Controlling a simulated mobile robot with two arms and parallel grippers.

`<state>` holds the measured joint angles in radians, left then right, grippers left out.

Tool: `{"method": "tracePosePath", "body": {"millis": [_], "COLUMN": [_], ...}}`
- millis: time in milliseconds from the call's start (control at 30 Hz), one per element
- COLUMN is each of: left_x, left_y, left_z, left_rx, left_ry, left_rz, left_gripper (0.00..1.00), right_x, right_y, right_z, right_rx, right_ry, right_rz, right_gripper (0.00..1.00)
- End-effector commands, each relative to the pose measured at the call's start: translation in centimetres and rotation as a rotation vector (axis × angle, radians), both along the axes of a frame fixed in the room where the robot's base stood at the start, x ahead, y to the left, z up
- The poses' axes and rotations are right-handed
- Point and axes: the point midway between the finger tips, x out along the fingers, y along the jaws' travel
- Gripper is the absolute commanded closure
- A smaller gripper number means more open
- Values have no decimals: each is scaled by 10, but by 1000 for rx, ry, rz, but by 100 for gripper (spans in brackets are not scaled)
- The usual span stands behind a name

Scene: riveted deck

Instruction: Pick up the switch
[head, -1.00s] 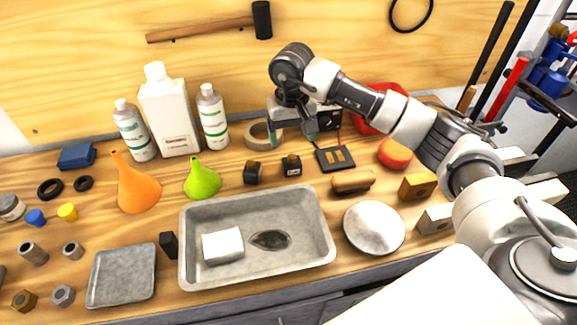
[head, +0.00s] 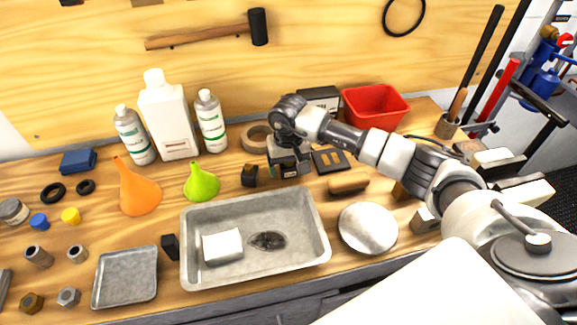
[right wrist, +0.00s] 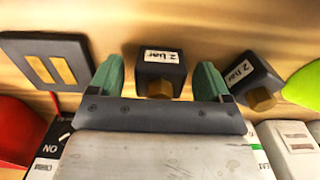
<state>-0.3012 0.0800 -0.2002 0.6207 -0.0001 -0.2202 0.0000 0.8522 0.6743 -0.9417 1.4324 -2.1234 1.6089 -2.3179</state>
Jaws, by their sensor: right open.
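A small black block with a "2 bar" label and a brass hex end, which looks like the switch (right wrist: 160,70), stands between the two green fingers of my right gripper (right wrist: 158,80) in the right wrist view. The fingers are open, with a gap on each side of the block. In the head view my right gripper (head: 290,170) is down at the bench over this block, which is mostly hidden. A second, similar "2 bar" block (head: 250,176) stands just to its left; it also shows in the right wrist view (right wrist: 249,82), outside the fingers. My left gripper is not in view.
A flat dark plate with two gold strips (head: 330,161) lies close right of the gripper. A tape roll (head: 257,138) and a red bin (head: 374,106) are behind. A green funnel (head: 202,184) stands left, a grey metal tray (head: 198,278) in front.

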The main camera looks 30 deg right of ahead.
Motion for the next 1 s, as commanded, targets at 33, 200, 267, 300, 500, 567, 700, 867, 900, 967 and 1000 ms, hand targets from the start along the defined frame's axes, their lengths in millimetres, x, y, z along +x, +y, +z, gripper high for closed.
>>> {"method": "tracePosePath", "body": {"millis": [33, 200, 267, 300, 500, 567, 700, 867, 900, 967, 1000], "left_x": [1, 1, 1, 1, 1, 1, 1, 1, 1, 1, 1], "left_y": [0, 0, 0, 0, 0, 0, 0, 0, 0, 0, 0], "left_z": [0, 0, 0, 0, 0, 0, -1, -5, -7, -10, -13], "left_rx": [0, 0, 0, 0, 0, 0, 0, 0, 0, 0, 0], "left_ry": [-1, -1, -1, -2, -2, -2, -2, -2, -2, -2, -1], "left_rz": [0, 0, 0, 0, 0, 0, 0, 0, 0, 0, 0], "left_gripper": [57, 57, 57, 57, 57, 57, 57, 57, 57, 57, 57], "right_x": [0, 0, 0, 0, 0, 0, 0, 1, 1, 1, 1], "right_y": [0, 0, 0, 0, 0, 0, 0, -1, -1, -1, -1], "right_z": [0, 0, 0, 0, 1, 1, 3, 14, 19, 29, 36], "right_rx": [0, 0, 0, 0, 0, 0, 0, -1, -1, -1, -1], "right_ry": [0, 0, 0, 0, -1, -1, -1, -5, -4, -6, -6], "right_rz": [0, 0, 0, 0, 0, 0, 0, 0, 1, 0, 1], "right_gripper": [21, 46, 55, 61, 77, 77, 77, 77, 77, 77, 77]}}
